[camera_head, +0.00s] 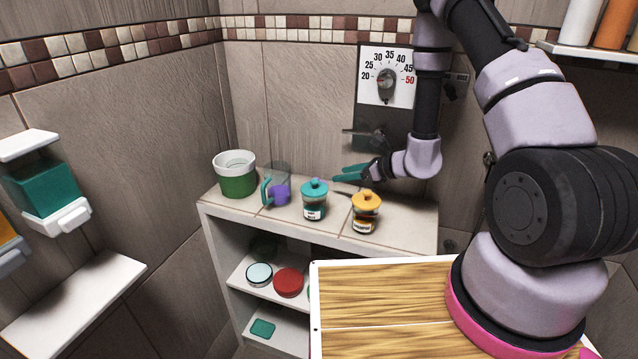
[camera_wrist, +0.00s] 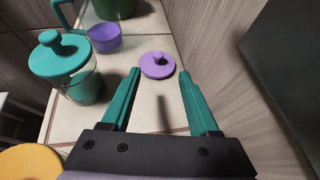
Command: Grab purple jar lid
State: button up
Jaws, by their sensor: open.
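The purple jar lid (camera_wrist: 157,70) is a round disc with a small knob, lying knob up on the tiled shelf top in the wrist view. My gripper (camera_wrist: 159,74) is open, with one teal finger to each side of the lid's near edge in the picture. Nothing is between the fingers but the shelf and the lid ahead. In the head view my gripper (camera_head: 350,174) reaches in low over the back of the shelf top.
A teal-lidded jar (camera_head: 314,202) and a yellow-lidded jar (camera_head: 365,214) stand at the front. A wall is close at the right in the wrist view.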

aim_at(317, 178)
jog(key=x, duration=1)
jog(key=shift+s+a, duration=0.1)
jog(key=shift+s, duration=0.15)
grip_shut()
